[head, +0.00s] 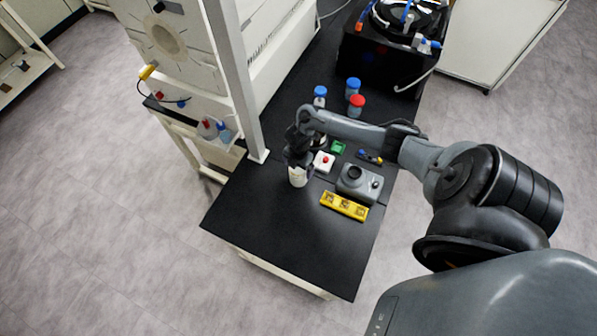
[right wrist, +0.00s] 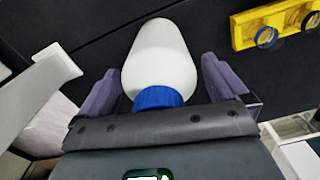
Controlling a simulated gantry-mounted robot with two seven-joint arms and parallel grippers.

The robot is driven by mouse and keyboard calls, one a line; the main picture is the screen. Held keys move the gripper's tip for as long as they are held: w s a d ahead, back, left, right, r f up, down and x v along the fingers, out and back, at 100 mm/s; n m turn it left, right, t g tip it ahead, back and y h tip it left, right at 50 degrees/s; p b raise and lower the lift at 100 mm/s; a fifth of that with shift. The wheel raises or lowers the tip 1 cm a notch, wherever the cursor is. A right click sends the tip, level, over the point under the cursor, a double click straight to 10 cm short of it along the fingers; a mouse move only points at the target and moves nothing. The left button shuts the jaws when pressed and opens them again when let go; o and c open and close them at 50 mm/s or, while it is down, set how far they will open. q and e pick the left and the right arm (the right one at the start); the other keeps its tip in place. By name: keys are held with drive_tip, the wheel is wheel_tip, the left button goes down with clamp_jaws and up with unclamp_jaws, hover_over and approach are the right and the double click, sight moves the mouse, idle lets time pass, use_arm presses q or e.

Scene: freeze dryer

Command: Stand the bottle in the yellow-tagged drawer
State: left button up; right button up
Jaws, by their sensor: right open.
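The white bottle (head: 298,176) stands on the black bench top, directly below my right gripper (head: 298,158), which hides its upper part in the head view. In the right wrist view the bottle (right wrist: 160,58) with its blue cap (right wrist: 158,97) lies between the two fingers. The fingers are open, and a gap shows beside the bottle, clearest on the right. I cannot make out a yellow-tagged drawer in either view. My left gripper is not in view.
A yellow rack (head: 344,206) and a grey device (head: 359,182) stand right of the bottle. A white box with a red button (head: 323,162) is close by. Blue-capped and red-capped bottles (head: 356,104) stand behind. A pale post (head: 237,80) rises at left. The front bench is clear.

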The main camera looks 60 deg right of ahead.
drive_tip(key=shift+f, duration=0.2)
drive_tip(key=shift+c, duration=0.5)
drive_tip(key=c, duration=1.4)
drive_tip(key=shift+r, duration=0.1)
